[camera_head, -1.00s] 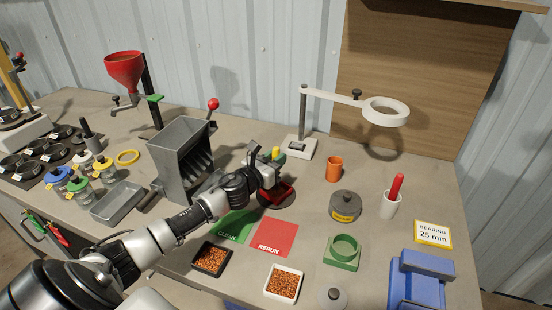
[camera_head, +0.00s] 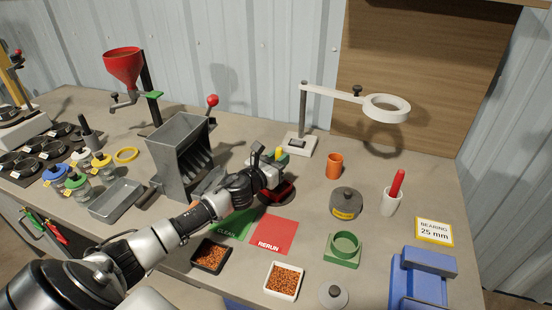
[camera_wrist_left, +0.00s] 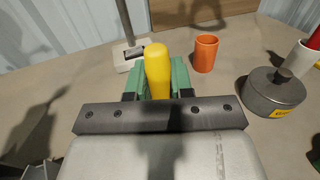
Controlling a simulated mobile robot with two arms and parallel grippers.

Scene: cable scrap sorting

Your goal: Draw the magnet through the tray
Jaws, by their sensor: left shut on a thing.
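My left gripper (camera_head: 281,160) is shut on the yellow handle (camera_head: 279,152) of what seems to be the magnet. In the left wrist view the yellow handle (camera_wrist_left: 157,68) stands upright between green parts, and its lower end is hidden. A small red tray (camera_head: 284,197) lies on the bench just below and in front of the gripper, partly covered by it. I cannot see inside the tray or tell whether the magnet touches it. A black tray (camera_head: 195,265) and a white tray (camera_head: 269,292) hold copper-coloured granules nearer the front. My right gripper is out of view.
Green and red mats, the red marked RERUN (camera_head: 273,236), lie in front of the gripper. A grey slotted hopper (camera_head: 179,155) stands left. A magnifier stand (camera_head: 302,120), orange cup (camera_head: 334,166) and grey pot (camera_head: 346,204) stand behind and right.

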